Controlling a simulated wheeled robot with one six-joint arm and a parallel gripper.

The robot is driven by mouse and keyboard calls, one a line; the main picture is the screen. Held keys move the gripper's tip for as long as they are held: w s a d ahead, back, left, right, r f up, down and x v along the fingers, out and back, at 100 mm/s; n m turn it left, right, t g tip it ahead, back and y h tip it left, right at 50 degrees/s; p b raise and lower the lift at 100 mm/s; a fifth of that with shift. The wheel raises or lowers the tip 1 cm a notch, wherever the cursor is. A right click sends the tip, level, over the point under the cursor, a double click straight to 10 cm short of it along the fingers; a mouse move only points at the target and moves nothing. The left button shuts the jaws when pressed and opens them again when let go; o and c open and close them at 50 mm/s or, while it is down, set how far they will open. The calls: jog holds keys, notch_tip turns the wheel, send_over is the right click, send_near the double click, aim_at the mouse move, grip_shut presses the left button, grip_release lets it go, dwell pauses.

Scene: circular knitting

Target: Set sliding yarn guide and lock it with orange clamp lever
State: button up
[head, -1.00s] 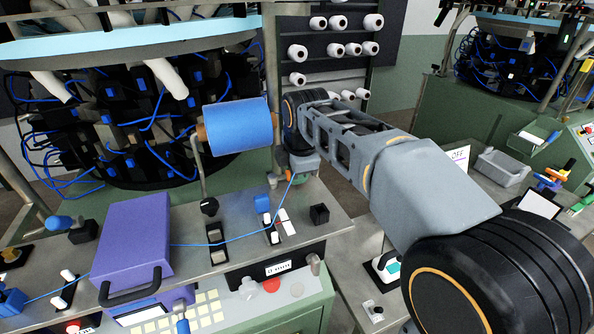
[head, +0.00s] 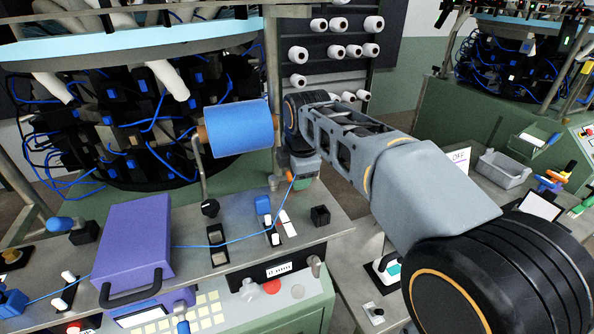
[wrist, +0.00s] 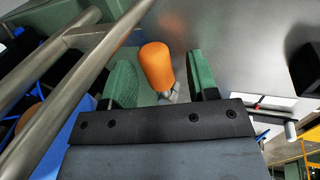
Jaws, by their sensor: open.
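The orange clamp lever (wrist: 157,66) stands between the two green fingers of my open gripper (wrist: 161,82) in the wrist view. A gap shows on either side of its rounded handle; the left finger is nearer. A small grey stem shows at its end. In the head view only a small orange piece (head: 289,174) shows beside my gripper (head: 303,181), low at the back edge of the metal table. I cannot tell which part is the sliding yarn guide.
A blue yarn (head: 225,243) runs from the purple box (head: 135,240) up toward my gripper. A blue spool (head: 238,127) and a metal post (head: 272,75) stand close by. Metal bars (wrist: 75,75) cross the left of the wrist view. A black block (head: 320,215) sits to the right.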

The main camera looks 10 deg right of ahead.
jog(key=shift+r, duration=0.15)
jog(key=v, duration=1.3)
jog(key=shift+r, duration=0.3)
jog(key=shift+s, duration=0.15)
